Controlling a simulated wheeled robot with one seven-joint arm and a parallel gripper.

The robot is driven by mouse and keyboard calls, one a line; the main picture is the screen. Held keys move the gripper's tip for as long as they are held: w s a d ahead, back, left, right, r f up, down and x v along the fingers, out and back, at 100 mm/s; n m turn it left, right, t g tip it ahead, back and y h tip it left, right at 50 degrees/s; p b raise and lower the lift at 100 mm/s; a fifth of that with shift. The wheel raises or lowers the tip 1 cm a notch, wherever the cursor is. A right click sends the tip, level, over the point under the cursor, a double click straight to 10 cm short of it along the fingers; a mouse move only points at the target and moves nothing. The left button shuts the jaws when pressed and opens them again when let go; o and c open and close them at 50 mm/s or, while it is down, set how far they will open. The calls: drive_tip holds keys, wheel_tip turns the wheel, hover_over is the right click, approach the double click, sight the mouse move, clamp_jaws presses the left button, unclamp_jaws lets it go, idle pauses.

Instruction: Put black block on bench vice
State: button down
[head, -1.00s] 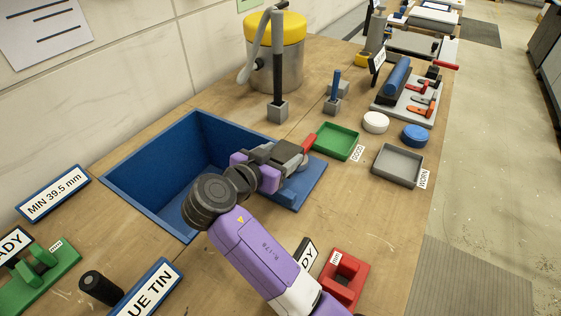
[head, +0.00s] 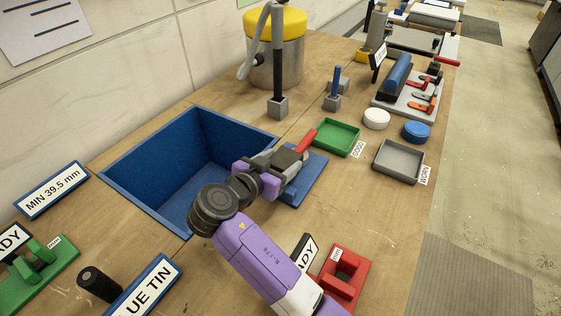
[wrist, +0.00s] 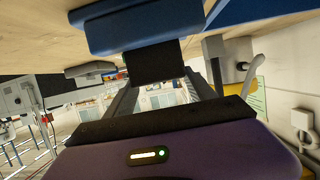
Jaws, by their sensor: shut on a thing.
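The black block (wrist: 155,62) sits between the two fingers of my gripper (wrist: 160,88) in the wrist view. In the head view my gripper (head: 284,164) is shut on it, with the dark top of the block (head: 288,157) showing. A blue piece (head: 314,178), which I take to be the bench vice, lies under and beside the gripper, right of the blue bin. It also shows close to the block in the wrist view (wrist: 140,30). My gripper hides part of it. I cannot tell whether block and vice touch.
The blue bin (head: 152,150) is open just left of my gripper. A red bar (head: 306,140), a green tray (head: 337,138) and a grey tray (head: 398,163) stand beyond and to the right. A post on a grey base (head: 277,107) rises behind.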

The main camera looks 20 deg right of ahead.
drive_tip(key=shift+c, duration=1.6)
unclamp_jaws()
drive_tip(key=shift+f, duration=0.1)
drive_tip(key=shift+a+r+p, duration=0.15)
drive_tip(key=shift+r+p, duration=0.8)
drive_tip(key=shift+p, duration=0.1)
drive_tip(key=p+v, duration=0.2)
drive_tip(key=v, duration=0.9)
drive_tip(key=shift+s+a, duration=0.2)
drive_tip(key=shift+s, duration=0.15)
drive_tip(key=shift+f, duration=0.15)
